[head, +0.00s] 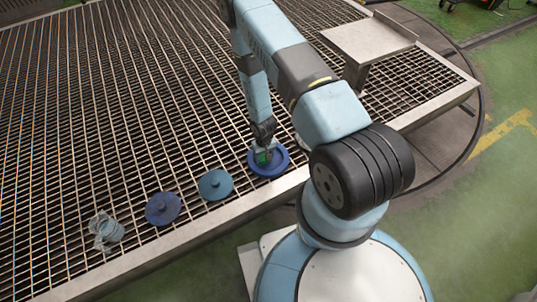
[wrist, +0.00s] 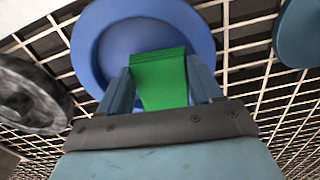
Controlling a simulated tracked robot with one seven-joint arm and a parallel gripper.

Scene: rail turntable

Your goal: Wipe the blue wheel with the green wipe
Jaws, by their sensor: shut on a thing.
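The blue wheel (head: 282,160) lies flat on the grating near its front edge. It fills the upper middle of the wrist view (wrist: 91,50), with a raised rim around a recessed face. My gripper (head: 264,150) is over this wheel, pointing down. It is shut on the green wipe (wrist: 160,72), which sits between the two fingers and overlaps the wheel's face in the wrist view. A bit of the wipe shows green in the head view (head: 262,158). I cannot tell whether the wipe touches the wheel. My gripper and the wipe hide its near part.
A teal disc (head: 216,184), a dark blue disc (head: 163,208) and a clear wrapped item (head: 106,229) lie in a row left of the wheel. A grey wheel (wrist: 30,98) is on the other side. A metal stand (head: 368,40) is at the back right. The grating behind is clear.

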